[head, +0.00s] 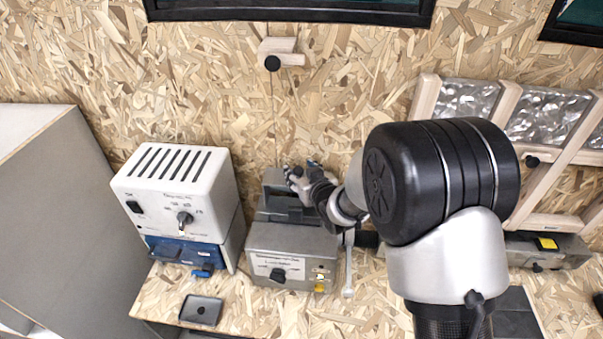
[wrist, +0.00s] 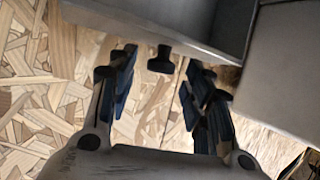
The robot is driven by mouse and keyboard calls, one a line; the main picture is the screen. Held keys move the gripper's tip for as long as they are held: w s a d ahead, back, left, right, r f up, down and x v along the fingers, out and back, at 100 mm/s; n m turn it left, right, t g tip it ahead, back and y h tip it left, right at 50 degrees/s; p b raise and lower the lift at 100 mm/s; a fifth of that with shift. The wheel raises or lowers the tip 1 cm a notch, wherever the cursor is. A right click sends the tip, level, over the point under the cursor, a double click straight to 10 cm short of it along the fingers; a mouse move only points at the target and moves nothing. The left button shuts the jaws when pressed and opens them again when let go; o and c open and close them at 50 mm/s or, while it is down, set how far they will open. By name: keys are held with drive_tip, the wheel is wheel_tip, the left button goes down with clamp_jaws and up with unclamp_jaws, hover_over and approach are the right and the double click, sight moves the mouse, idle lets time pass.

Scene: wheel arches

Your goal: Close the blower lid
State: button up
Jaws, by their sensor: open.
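A grey metal unit (head: 292,262), which looks like the blower, stands on the wooden worktop, with a black knob and a yellow button on its front. A grey upright part (head: 275,187) at its back looks like its raised lid; my gripper and arm partly cover this area. My gripper (head: 306,172) is at the upper right of that part, and its fingers are small in the head view. In the wrist view my gripper (wrist: 161,72) is open, with a black knob (wrist: 160,59) between its fingertips. Grey panels (wrist: 190,20) lie just beyond the fingers. I cannot tell whether the fingers touch the knob.
A white slotted box (head: 178,190) on a blue base stands close on the left. A small dark tray (head: 201,310) lies at the front. A wooden rack with metallic panels (head: 545,115) is at the right. A wooden wall block (head: 281,50) is above. My arm covers the right middle.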

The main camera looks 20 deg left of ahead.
drive_tip(key=shift+c, duration=0.5)
clamp_jaws()
